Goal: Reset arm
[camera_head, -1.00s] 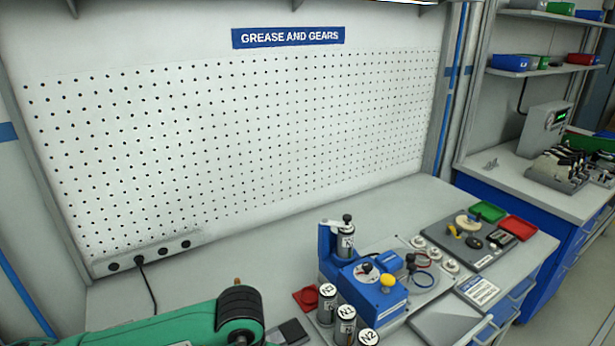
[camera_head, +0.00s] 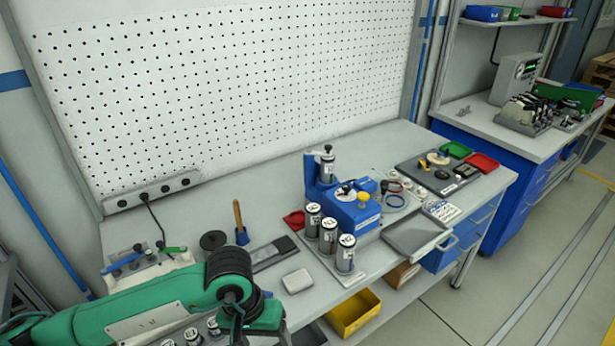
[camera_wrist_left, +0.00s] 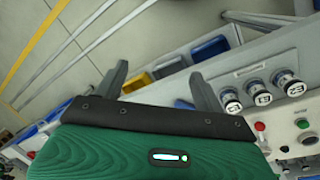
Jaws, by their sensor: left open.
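My left arm, green with a black joint, comes in at the lower left of the head view over the near bench edge. In the left wrist view my left gripper (camera_wrist_left: 158,72) has its two dark fingers spread apart with nothing held between them. In the head view its fingers cannot be made out clearly at the bottom edge. My right gripper shows in neither view.
The workbench (camera_head: 225,182) holds a blue grease device (camera_head: 352,212), several labelled canisters (camera_head: 346,252), a grey tray (camera_head: 415,236) and a dark parts board (camera_head: 440,178). A yellow bin (camera_head: 353,312) sits below. Open floor (camera_head: 540,265) lies to the right.

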